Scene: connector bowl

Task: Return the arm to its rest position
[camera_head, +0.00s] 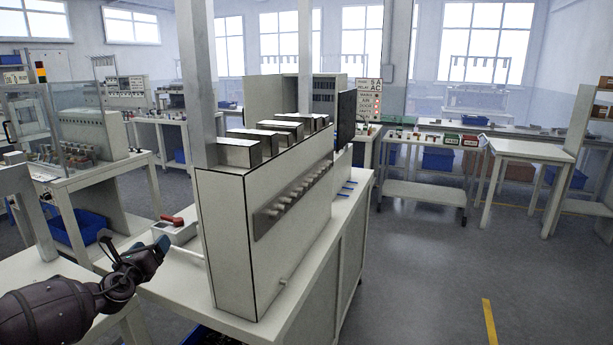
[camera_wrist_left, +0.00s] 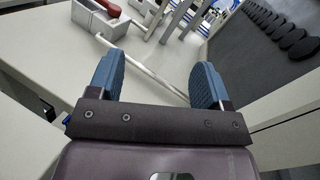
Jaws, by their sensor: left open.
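My left gripper (camera_head: 160,247) reaches in from the lower left of the head view, over the white bench in front of the tall light-grey cabinet (camera_head: 270,225). In the left wrist view its two blue fingers (camera_wrist_left: 157,85) stand wide apart with nothing gripped between them. A thin pale rod (camera_wrist_left: 145,70) runs across the view beyond the fingers; I cannot tell whether it touches them. My right gripper is in neither view.
A small grey box with a red handle (camera_head: 173,220) sits on the bench behind the gripper. The cabinet stands close on the right. A glass-walled station (camera_head: 75,125) is at the left. Open grey floor (camera_head: 430,260) lies to the right.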

